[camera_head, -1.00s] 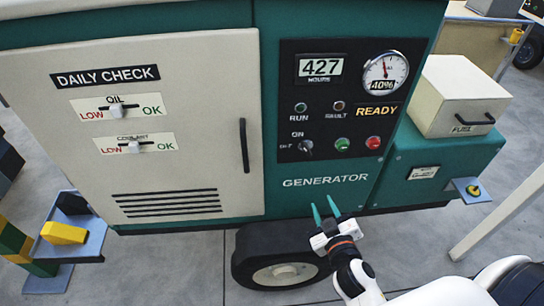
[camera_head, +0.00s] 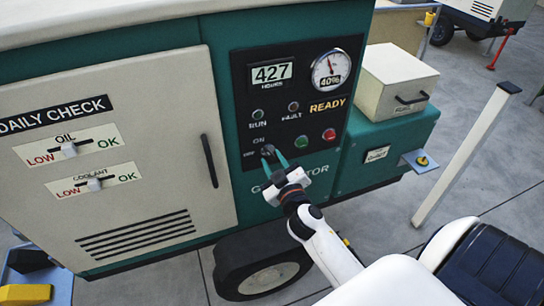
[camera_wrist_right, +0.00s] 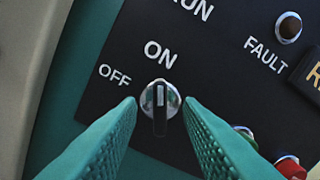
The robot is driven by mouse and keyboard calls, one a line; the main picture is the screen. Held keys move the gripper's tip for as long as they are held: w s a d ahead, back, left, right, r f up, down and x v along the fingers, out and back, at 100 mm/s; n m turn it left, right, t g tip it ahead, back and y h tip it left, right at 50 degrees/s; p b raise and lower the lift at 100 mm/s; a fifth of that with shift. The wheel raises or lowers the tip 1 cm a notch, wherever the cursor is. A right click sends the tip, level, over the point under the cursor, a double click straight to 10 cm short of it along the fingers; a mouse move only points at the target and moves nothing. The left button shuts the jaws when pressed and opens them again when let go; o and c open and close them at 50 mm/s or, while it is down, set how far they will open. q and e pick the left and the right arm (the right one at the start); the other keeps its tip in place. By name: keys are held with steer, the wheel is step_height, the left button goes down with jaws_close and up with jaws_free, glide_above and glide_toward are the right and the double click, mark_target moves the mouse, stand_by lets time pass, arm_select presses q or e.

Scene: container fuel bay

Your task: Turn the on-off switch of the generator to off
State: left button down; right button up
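The generator (camera_head: 225,100) is a green cabinet with a black control panel (camera_head: 245,90). Its on-off switch (camera_wrist_right: 160,107) is a round silver knob with a dark bar and a pale mark, pointing up toward ON in the right wrist view. OFF is printed to its left. In the head view the switch (camera_head: 267,150) is just beyond my fingertips. My right gripper (camera_head: 271,158) is open; its two green fingers (camera_wrist_right: 160,112) stand on either side of the knob with small gaps. Whether they reach around it in depth is hard to tell. My left gripper is not in view.
A green button (camera_head: 301,141) and a red button (camera_head: 329,135) sit right of the switch, close to the right finger. A door handle (camera_head: 209,160) stands out to the left. A fuel box (camera_head: 395,85) and a post (camera_head: 465,155) are at the right.

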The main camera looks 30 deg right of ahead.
steer(key=shift+w+d, duration=0.15)
steer(key=shift+w, duration=0.5)
jaws_close()
steer(key=shift+n, duration=0.4)
steer(key=n, duration=0.5)
steer(key=shift+p, duration=0.4)
steer(key=n, duration=0.6)
steer(key=shift+f, duration=0.15)
steer(key=shift+n+p, duration=0.3)
